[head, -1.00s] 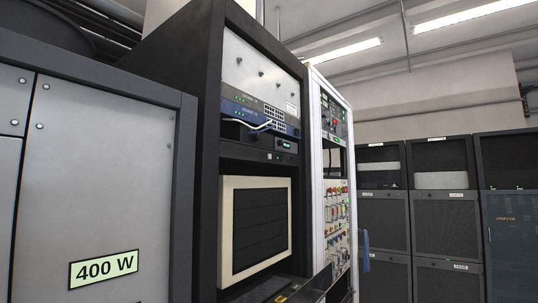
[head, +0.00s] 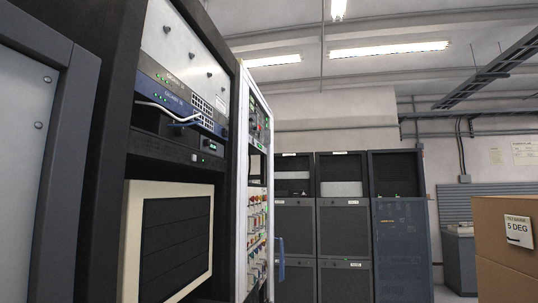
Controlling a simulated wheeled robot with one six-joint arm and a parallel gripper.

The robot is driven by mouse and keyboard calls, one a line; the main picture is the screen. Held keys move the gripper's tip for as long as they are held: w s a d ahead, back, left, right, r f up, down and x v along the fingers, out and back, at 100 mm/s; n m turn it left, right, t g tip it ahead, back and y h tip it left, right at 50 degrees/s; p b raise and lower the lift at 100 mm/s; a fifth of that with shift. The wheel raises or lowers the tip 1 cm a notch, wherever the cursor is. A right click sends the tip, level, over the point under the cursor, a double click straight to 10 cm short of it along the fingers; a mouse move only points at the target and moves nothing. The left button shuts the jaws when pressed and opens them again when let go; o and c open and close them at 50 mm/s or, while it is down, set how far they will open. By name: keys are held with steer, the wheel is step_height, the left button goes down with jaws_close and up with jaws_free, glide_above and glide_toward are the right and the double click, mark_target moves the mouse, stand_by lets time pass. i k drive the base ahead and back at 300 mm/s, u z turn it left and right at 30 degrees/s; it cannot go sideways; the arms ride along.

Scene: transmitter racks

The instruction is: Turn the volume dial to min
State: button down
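I cannot make out a volume dial for certain in the head view. A white-framed rack (head: 244,180) stands just past the black rack, seen at a steep angle. Its upper panel (head: 259,122) carries small knobs and lights, and its lower panel (head: 256,235) carries many coloured controls. They are too small to tell apart. My gripper is not in view.
The black rack (head: 107,110) with a beige-framed monitor (head: 132,240) stands close on the left, beside a grey cabinet (head: 30,130). Dark racks (head: 345,235) line the back. A cardboard box (head: 500,265) is at the right. The floor is mostly hidden.

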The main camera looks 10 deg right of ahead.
mark_target(206, 142)
steer(key=z, duration=0.9)
steer(key=i, duration=3.5)
steer(key=u, duration=4.2)
